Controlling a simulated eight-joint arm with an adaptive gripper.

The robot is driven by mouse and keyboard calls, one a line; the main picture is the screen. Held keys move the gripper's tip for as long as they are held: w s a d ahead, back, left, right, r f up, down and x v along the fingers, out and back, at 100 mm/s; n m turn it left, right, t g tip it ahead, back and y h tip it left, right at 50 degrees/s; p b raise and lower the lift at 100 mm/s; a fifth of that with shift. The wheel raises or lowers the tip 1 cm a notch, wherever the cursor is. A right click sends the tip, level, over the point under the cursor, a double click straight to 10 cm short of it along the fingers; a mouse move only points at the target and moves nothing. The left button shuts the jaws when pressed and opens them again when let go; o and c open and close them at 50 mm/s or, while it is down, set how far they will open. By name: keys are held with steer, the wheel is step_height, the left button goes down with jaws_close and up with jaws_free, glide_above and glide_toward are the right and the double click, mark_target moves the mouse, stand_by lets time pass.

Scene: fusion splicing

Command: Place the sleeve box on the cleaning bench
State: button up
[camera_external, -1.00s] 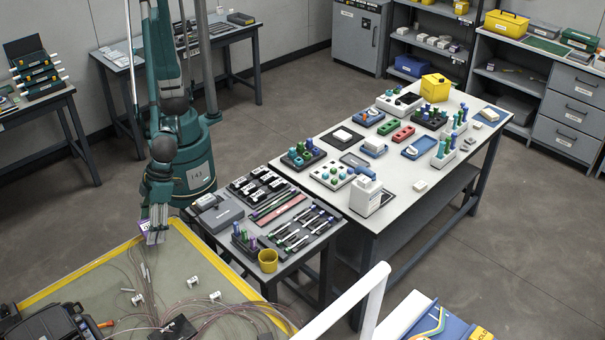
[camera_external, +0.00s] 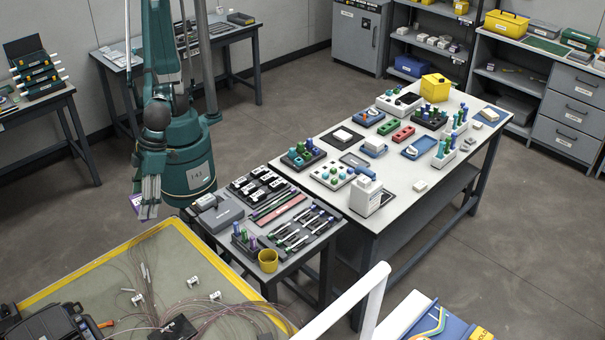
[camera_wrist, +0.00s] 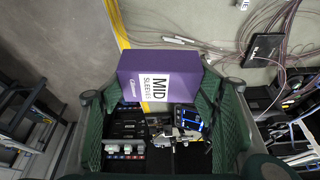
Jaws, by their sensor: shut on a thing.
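The sleeve box (camera_wrist: 165,78) is purple with a white label reading "MID SLEEVE". In the wrist view it sits between the two fingers of my gripper (camera_wrist: 165,105), which is shut on it. In the external view my gripper (camera_external: 147,207) hangs above the floor, just beyond the far edge of the yellow-bordered mat, and only a small purple edge of the box (camera_external: 136,202) shows beside the fingers. Which table is the cleaning bench I cannot tell for certain; the long white-topped bench (camera_external: 408,185) with bottles and trays stands to the right.
A white rail (camera_external: 345,300) crosses the front. Open floor lies behind my gripper.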

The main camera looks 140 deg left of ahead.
steer(key=w+a+r+n+t, duration=0.1)
steer(key=w+a+n+t, duration=0.45)
steer(key=w+a, duration=2.35)
steer(key=w+a+n+g+y+p, duration=0.1)
steer(key=w+a+n, duration=0.25)
steer(key=a, duration=1.15)
steer(key=w+a+n+y, duration=0.1)
steer(key=w+a+n, duration=0.25)
steer(key=a, duration=1.25)
steer(key=s+a+f+n+y, duration=0.1)
steer(key=s+a+n, duration=0.3)
steer(key=a, duration=1.8)
steer(key=s+a+n+y, duration=0.25)
steer(key=s+a, duration=0.35)
steer(key=a, duration=1.5)
step_height(320, 180, down, 11)
steer(key=shift+w+f+h+p, duration=0.15)
steer(key=shift+w+h+p, duration=0.05)
steer(key=shift+h+p, duration=0.2)
steer(key=shift+f+t, duration=0.1)
steer(key=shift+t, duration=0.15)
steer(key=shift+f+b, duration=0.55)
steer(key=shift+f, duration=2.45)
